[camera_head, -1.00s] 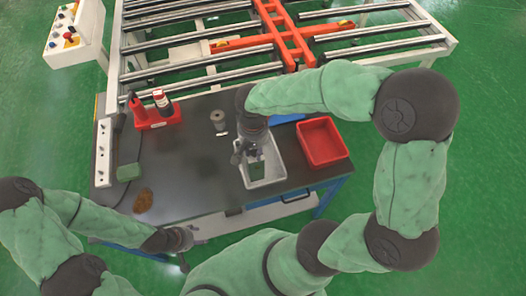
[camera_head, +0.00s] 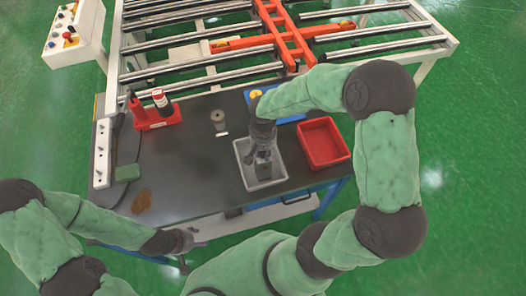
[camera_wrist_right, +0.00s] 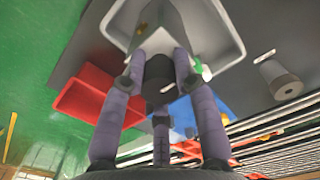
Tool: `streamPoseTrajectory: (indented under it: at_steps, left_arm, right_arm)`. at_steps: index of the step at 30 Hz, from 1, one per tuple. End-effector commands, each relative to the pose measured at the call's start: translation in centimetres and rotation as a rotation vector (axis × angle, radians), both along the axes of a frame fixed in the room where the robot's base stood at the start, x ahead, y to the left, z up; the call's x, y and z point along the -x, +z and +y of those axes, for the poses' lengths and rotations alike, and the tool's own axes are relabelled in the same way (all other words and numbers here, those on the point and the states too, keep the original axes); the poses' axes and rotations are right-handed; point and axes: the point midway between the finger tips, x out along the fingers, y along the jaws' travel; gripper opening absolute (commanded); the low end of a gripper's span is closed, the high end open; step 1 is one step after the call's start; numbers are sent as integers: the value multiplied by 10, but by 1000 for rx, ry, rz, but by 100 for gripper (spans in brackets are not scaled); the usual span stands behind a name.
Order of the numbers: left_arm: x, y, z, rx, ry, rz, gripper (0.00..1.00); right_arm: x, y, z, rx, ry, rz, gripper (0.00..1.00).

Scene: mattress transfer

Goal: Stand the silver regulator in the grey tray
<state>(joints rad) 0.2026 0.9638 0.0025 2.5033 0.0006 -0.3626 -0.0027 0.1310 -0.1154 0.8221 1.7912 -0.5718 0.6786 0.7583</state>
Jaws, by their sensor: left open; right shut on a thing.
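The grey tray (camera_head: 243,181) lies on the dark table, and its pale rim shows at the top of the right wrist view (camera_wrist_right: 228,25). My right gripper (camera_head: 262,150) is above the tray, shut on the silver regulator (camera_head: 264,171). In the right wrist view the fingers (camera_wrist_right: 160,75) close around its dark end, and its grey body (camera_wrist_right: 172,22) points into the tray. It looks roughly upright; I cannot tell whether its base touches the tray floor. My left gripper (camera_head: 188,240) is open and empty in front of the table's near edge.
A red bin (camera_head: 322,143) stands right of the tray. A grey cylindrical part (camera_head: 218,118) stands behind it to the left. A red holder with bottles (camera_head: 155,116), a green block (camera_head: 128,173) and a brown patch (camera_head: 142,202) are further left. A roller frame (camera_head: 200,55) lies behind.

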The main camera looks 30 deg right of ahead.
Motion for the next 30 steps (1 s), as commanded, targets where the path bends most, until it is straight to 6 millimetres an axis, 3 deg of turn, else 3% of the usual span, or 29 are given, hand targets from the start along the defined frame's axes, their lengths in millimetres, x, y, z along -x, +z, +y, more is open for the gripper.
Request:
streamPoseTrajectory:
  at_steps: [9, 10, 12, 25, 30]
  left_arm:
    - [0, -3, 0, 0, 0, 0, 54]
    - [0, -3, 0, 0, 0, 0, 54]
    - [0, -2, 0, 0, 0, 0, 54]
    - [0, 1, 0, 0, 0, 0, 54]
    - [0, 5, 0, 0, 0, 0, 54]
  right_arm:
    - [-1, -1, 0, 0, 0, -3, 0]
    - [0, -3, 0, 0, 0, 0, 32]
    - [0, -2, 0, 0, 0, 0, 52]
    - [0, 2, 0, 0, 1, 0, 53]
    - [-1, 25, 0, 1, 1, -5, 53]
